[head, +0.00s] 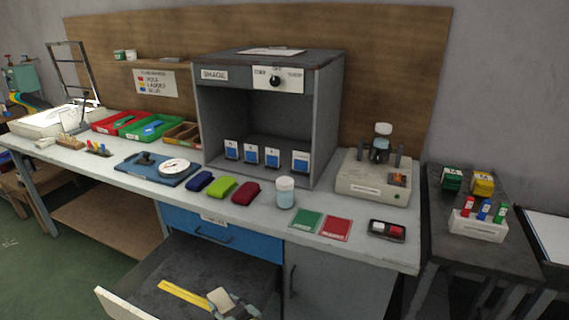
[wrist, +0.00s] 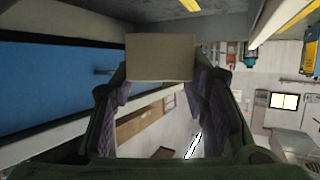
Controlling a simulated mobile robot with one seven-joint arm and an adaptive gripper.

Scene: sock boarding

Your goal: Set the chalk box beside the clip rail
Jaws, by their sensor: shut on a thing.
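My gripper (head: 232,305) is at the bottom of the head view, over the open drawer. It is shut on a plain beige box, which I take for the chalk box (head: 219,298). In the wrist view the box (wrist: 160,57) sits between the two dark fingers of the gripper (wrist: 160,85). Whether the box touches the drawer floor is unclear. I cannot surely identify the clip rail; a small dark strip with coloured pieces (head: 98,149) lies at the bench's left.
The pulled-out drawer (head: 120,305) holds a yellow ruler-like strip (head: 185,295). The bench carries a grey shade box (head: 322,125), coloured pouches (head: 221,188), a jar (head: 285,193), cards (head: 306,222) and a blue board with a dial (head: 140,173). A side table (head: 437,225) stands right.

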